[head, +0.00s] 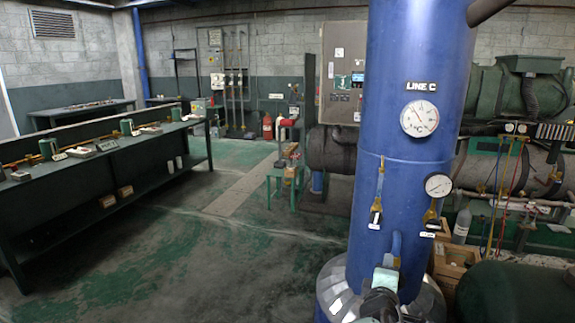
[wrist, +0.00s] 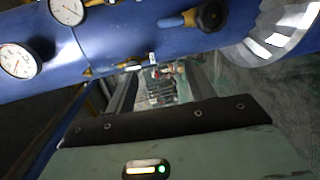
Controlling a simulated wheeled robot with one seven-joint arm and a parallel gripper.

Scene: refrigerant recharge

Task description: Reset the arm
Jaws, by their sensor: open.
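My gripper (wrist: 162,72) is open and empty in the wrist view, its two dark fingers apart with only distant floor and equipment seen between them. The blue column (wrist: 110,42) passes close by across the top of that view, apart from the fingers as far as I can tell. In the head view the blue column (head: 412,130) stands upright at right of centre, labelled LINE C. It carries a temperature gauge (head: 419,118), a smaller gauge (head: 438,185) and small brass valves. Pale green and dark parts, seemingly my arm, show low in front of it; the fingers cannot be made out there.
A long dark bench (head: 110,155) with instruments stands at left. A small green table (head: 285,172) and a red extinguisher (head: 267,127) are farther back. The floor (head: 190,235) between bench and column is clear.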

